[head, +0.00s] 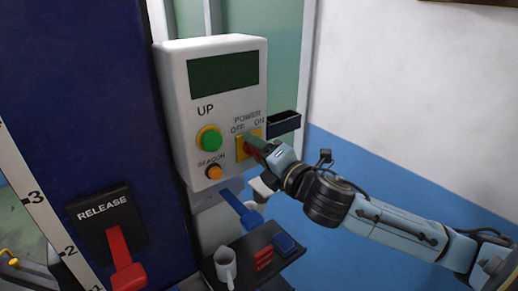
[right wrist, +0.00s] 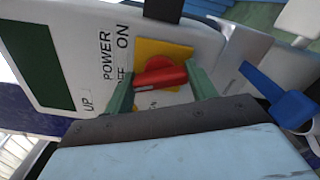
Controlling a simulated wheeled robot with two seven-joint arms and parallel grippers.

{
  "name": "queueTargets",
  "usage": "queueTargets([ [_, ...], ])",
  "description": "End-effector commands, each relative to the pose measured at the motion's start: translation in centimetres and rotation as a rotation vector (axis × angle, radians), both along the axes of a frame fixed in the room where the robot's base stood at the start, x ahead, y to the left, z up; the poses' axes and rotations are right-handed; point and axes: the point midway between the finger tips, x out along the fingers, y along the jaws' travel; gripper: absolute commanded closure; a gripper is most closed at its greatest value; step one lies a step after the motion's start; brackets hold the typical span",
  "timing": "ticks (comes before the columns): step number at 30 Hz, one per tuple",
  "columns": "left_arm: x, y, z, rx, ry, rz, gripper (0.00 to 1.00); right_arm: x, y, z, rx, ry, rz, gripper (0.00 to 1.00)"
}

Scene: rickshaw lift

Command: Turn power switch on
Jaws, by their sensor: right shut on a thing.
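The power switch is a red knob on a yellow plate (head: 243,149) on the white control box (head: 180,95). Labels POWER, OFF and ON stand above it. In the right wrist view the red knob (right wrist: 160,77) lies between the two green fingertips of my right gripper (right wrist: 160,90). The knob end facing the labels is nearer to OFF than to ON. In the head view my right gripper (head: 258,149) comes in from the right, shut on the knob and hiding much of it. My left gripper is not in view.
A black holder (head: 284,123) juts out at right.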

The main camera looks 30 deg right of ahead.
Motion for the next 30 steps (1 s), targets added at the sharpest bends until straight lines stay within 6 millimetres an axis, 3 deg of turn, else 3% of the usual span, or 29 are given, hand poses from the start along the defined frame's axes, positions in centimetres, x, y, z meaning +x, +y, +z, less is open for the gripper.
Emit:
queueTargets([
  [30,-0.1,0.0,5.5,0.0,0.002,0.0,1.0,0.0,0.0,0.1,0.929,0.073,-0.003,0.66],
])
